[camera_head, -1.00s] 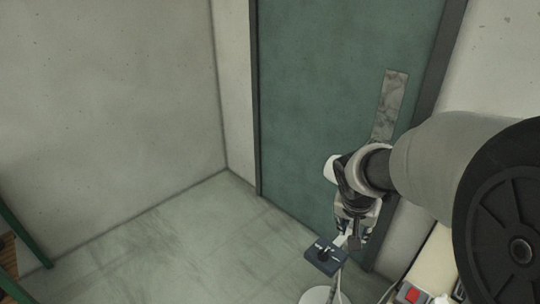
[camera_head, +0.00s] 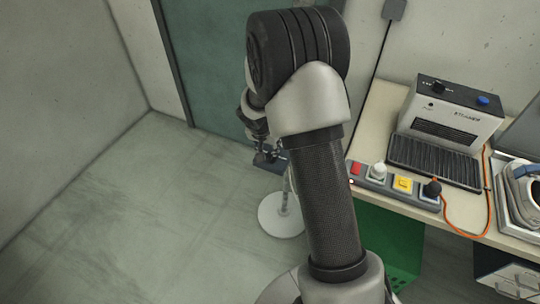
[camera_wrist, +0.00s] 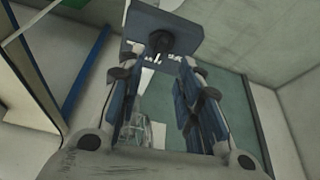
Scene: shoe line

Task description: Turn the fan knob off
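The fan knob (camera_wrist: 162,42) is a dark round knob on a small blue control box (camera_wrist: 180,22), at the top of the wrist view. My gripper (camera_wrist: 168,58) is open, with its two fingers apart and pointing towards the knob. I cannot tell whether the fingertips touch it. In the head view my gripper (camera_head: 264,155) is beside the blue box (camera_head: 272,166), mostly hidden behind my arm. The box is by a pale pole (camera_head: 287,188) on a round white base (camera_head: 281,222). The knob's setting is not readable.
On the right a bench (camera_head: 373,108) carries a steamer box (camera_head: 455,112), a power strip (camera_head: 395,184) with a red switch and plugs, and an orange cable (camera_head: 468,233). A green door (camera_head: 203,60) stands behind my arm. The floor on the left is clear.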

